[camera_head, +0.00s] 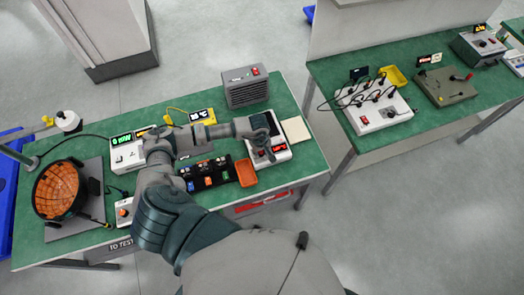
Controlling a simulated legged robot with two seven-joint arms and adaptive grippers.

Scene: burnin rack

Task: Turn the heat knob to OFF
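My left arm rises from the bottom middle, and its forearm reaches right across the green bench. My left gripper (266,133) is over a white device (279,153) with a red display and hides much of its top. I cannot tell whether the fingers touch it or are open. No knob marked heat or OFF can be read. A small white box with an orange-red control (124,211) stands by the round orange-lined bowl (60,190). A white instrument with green display (126,155) is partly behind my arm. My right gripper is not in view.
A grey vented box with red switch (246,86) stands at the bench's back. An orange tray (246,172), a black rack of coloured modules (222,175) and a cream pad (296,129) lie near the gripper. A second bench (330,75) with wired devices stands right, across a gap.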

